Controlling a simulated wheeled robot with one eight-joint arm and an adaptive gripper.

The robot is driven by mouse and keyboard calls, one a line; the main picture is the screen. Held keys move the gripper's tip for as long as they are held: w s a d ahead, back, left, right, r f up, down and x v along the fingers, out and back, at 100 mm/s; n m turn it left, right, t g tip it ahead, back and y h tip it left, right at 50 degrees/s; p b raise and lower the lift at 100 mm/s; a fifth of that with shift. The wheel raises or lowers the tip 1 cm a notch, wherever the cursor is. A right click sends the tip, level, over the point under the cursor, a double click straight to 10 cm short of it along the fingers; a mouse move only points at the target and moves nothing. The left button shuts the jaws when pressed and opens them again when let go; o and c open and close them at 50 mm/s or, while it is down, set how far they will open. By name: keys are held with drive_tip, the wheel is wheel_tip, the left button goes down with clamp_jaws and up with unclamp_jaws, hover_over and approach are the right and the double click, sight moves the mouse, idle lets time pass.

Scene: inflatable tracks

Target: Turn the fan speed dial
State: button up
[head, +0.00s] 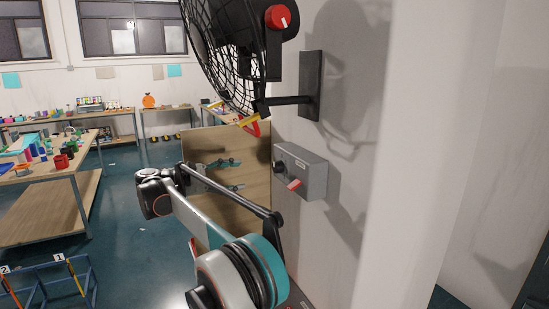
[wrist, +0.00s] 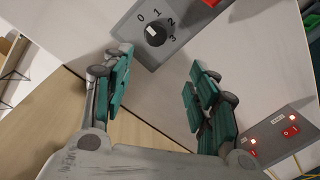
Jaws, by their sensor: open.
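The fan speed dial (wrist: 156,35) is a round black knob with a white mark, with 0, 1, 2 and 3 printed around it. The mark seems to lie toward 0. The dial sits on a grey control box (head: 313,179) on the white wall, below the black fan (head: 235,45). My gripper (wrist: 160,60) is open and empty, with teal fingers spread wide. In the wrist view the dial is beyond the fingertips, nearer the left finger, and nothing touches it. In the head view my gripper (head: 230,175) is left of the box, before a wooden board.
A red switch (head: 293,184) is on the same box, close to the dial. A second grey panel (wrist: 284,131) with red switches is at right in the wrist view. The wooden board (head: 225,147) stands behind my gripper. Workbenches (head: 50,175) are farther left, with open floor between.

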sight(274, 168)
drive_tip(key=shift+h, duration=0.3)
drive_tip(key=x, duration=0.4)
drive_tip(key=p+x, duration=0.1)
drive_tip(key=x, duration=0.3)
drive_tip(key=p+x, duration=0.1)
drive_tip(key=x, duration=0.3)
drive_tip(key=shift+d+r, duration=0.2)
drive_tip(key=shift+r, duration=0.1)
drive_tip(key=c, duration=1.1)
